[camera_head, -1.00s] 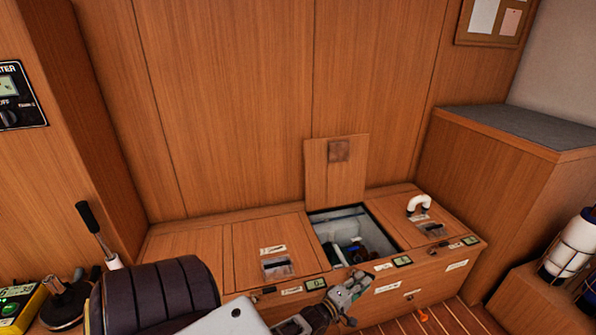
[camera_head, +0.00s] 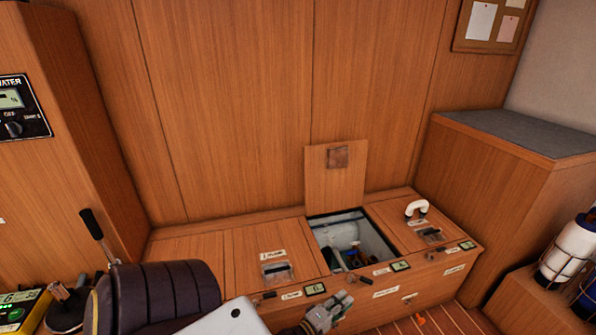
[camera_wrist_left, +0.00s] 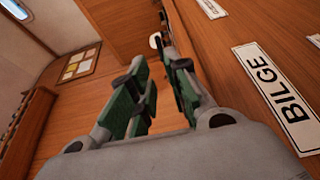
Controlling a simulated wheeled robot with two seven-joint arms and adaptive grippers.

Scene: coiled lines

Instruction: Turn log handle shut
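Small dark handles sit on the locker front, one at the left (camera_head: 269,295) and one at the right (camera_head: 431,256). Their labels are too small to read in the head view, so I cannot tell which is the log handle. My left gripper (camera_head: 341,303) is in front of the locker face, below the open hatch. In the left wrist view its green-padded fingers (camera_wrist_left: 160,92) look apart with nothing between them. A white BILGE label (camera_wrist_left: 274,98) lies to their right on the wood. My right gripper is not in view.
The locker bench (camera_head: 210,258) has a raised lid (camera_head: 335,175) over an open compartment with items inside. A white curved pipe (camera_head: 417,208) stands on the right lid. A dark seat (camera_head: 155,300) is at the lower left. A grey-topped cabinet (camera_head: 515,130) stands at the right.

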